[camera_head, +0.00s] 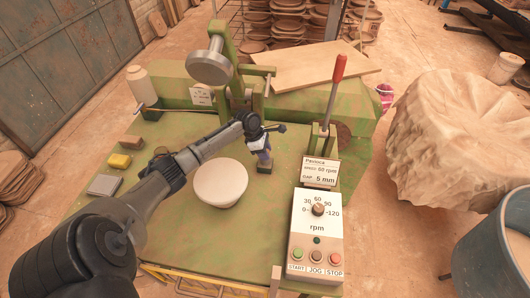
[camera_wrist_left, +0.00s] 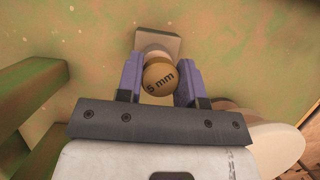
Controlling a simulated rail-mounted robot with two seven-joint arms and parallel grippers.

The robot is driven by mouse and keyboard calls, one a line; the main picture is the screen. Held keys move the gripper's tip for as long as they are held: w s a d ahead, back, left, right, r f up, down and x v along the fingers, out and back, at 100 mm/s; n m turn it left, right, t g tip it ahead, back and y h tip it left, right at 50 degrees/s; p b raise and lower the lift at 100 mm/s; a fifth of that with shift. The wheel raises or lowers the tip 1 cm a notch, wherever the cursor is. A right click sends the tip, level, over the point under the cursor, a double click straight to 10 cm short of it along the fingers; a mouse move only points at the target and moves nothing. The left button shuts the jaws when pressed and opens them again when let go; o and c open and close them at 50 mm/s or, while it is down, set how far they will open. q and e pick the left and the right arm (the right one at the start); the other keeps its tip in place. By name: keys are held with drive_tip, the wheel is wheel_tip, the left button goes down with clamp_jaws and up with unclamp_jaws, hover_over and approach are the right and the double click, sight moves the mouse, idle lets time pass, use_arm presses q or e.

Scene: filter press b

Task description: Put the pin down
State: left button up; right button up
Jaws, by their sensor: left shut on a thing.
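The pin (camera_wrist_left: 158,79) shows in the left wrist view as a round brass-coloured end marked "5 mm". My left gripper (camera_wrist_left: 159,84) has its two purple fingers on either side of it and is shut on it. Just beyond the pin is a small grey block (camera_wrist_left: 160,43); whether the pin touches it I cannot tell. In the head view my left gripper (camera_head: 262,154) points down over a small dark block (camera_head: 264,167) on the green table, and the pin is mostly hidden by the fingers. My right gripper is not in view.
A white bowl (camera_head: 221,183) stands left of the gripper on the green table (camera_head: 190,240). The control panel (camera_head: 317,233) and red-handled lever (camera_head: 335,85) are to the right. The green press frame with a round metal disc (camera_head: 209,66) rises behind. Small blocks, including a yellow one (camera_head: 120,161), lie left.

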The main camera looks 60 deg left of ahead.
use_arm(q)
drive_tip(key=o, duration=0.7)
drive_tip(key=shift+o, duration=1.3)
drive_tip(key=shift+r, duration=0.2)
drive_tip(key=p+v, duration=0.2)
drive_tip(key=v, duration=0.9)
drive_tip(key=shift+s+a+r, duration=0.15)
drive_tip(key=shift+a+r, duration=0.05)
drive_tip(key=shift+r, duration=0.15)
